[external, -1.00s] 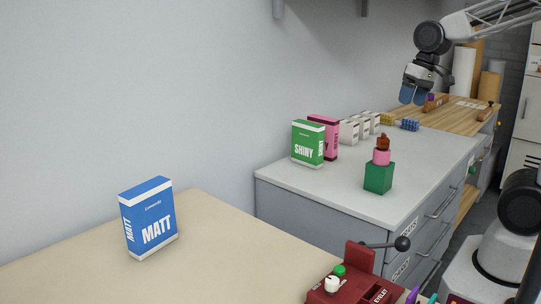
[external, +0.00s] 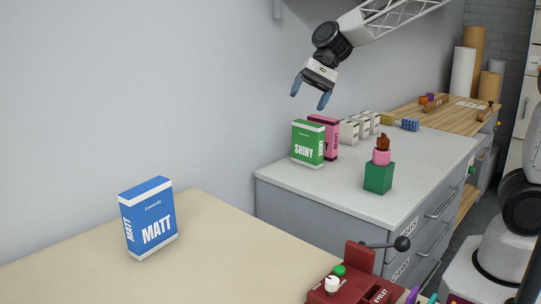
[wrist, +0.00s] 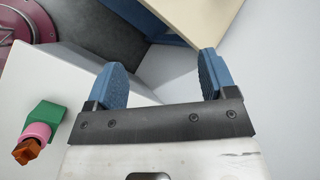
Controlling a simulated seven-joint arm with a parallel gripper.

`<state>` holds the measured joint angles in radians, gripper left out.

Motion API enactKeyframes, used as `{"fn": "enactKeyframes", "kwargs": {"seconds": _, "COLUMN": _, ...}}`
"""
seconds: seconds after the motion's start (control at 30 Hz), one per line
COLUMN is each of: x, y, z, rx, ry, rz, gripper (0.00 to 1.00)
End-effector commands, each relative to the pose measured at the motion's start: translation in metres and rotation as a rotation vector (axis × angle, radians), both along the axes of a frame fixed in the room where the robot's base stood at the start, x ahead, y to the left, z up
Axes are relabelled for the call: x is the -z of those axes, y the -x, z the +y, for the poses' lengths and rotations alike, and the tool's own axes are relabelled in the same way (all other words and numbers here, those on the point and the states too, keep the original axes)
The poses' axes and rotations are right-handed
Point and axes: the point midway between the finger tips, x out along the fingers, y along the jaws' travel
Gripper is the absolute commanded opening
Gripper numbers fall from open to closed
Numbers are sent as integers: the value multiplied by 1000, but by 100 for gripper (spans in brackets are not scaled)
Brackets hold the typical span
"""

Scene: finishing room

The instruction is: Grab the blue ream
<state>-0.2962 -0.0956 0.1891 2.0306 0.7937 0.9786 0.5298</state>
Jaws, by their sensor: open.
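The blue ream (external: 149,217), a box-like pack marked MATT, stands upright on the beige table at the left of the external view. My gripper (external: 310,100) is in the air above the grey cabinet, to the right of and higher than the blue ream. Its two blue fingers are apart with nothing between them. In the wrist view my gripper (wrist: 160,80) also shows empty, and I do not make out the blue ream there.
Green SHINY (external: 308,144) and pink (external: 331,136) packs stand on the grey cabinet top (external: 345,178), near a green block (external: 379,177) with things stacked on it. A red eyelet machine (external: 352,287) stands at the front. The beige tabletop (external: 225,245) is clear around the ream.

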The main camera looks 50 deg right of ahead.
Motion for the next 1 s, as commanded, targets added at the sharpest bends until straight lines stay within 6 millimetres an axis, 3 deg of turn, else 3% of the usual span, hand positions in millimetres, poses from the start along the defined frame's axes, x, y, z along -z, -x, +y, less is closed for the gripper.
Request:
{"fn": "enactKeyframes", "kwargs": {"seconds": 0.5, "x": 37, "y": -83, "z": 150, "rx": 184, "ry": -210, "rz": 295, "gripper": 78}}
{"fn": "enactKeyframes", "kwargs": {"seconds": 1.0, "x": 98, "y": -136, "z": 299, "rx": 351, "ry": -370, "rz": 615, "gripper": 78}}
